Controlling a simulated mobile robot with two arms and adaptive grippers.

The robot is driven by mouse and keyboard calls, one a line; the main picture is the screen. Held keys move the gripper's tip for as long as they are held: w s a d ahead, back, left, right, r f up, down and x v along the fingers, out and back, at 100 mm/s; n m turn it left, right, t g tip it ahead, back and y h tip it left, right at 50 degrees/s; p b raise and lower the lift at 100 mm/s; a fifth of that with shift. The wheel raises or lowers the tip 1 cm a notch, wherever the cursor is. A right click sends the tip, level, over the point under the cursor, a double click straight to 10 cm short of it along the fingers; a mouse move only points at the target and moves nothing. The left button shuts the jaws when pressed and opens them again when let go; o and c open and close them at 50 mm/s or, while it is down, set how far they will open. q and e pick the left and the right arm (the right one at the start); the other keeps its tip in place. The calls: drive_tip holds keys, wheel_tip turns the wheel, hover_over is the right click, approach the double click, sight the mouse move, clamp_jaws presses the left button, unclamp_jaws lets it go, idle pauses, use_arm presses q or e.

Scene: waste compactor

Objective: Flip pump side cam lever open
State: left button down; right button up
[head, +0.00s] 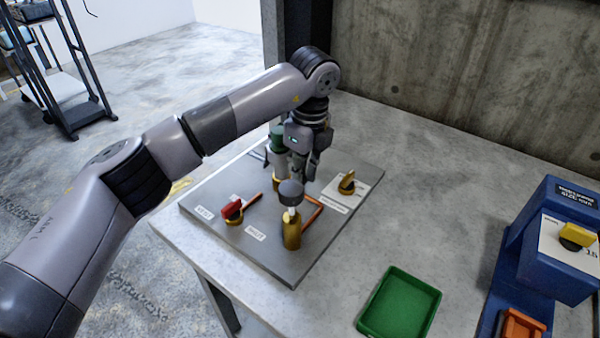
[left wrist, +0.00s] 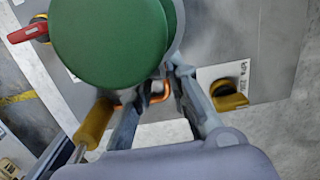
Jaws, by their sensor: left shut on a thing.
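My left gripper (head: 301,166) points down over the grey panel (head: 200,195), right beside the green-topped coupling (head: 277,136). In the left wrist view the coupling's green round top (left wrist: 108,38) fills the upper middle. The left fingers (left wrist: 165,95) straddle a small part at the coupling's side, taken to be its cam lever; that part is mostly hidden. A bit of orange metal shows between the fingers. A second brass fitting (head: 291,230) with a dark round cap stands upright nearer the front. My right gripper is not in view.
A red-handled valve (head: 232,209) sits left on the panel, a yellow valve knob (head: 347,183) right. A green tray (head: 400,302) lies on the table at front. A blue unit (head: 548,235) stands at right. The table behind the panel is clear up to the concrete wall.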

use_arm(q)
drive_tip(key=shift+s+d+r+g+h+p, duration=0.15)
drive_tip(key=shift+r+g+h+p, duration=0.15)
drive_tip(key=shift+g+h, duration=0.35)
drive_tip(key=shift+d+r+g+h+p, duration=0.15)
drive_tip(key=shift+r+g+h+p, duration=0.15)
drive_tip(key=shift+h, duration=0.55)
drive_tip(key=c, duration=1.5)
unclamp_jaws()
drive_tip(key=shift+f, duration=0.1)
drive_tip(key=v, duration=1.2)
drive_tip(key=shift+c, duration=0.5)
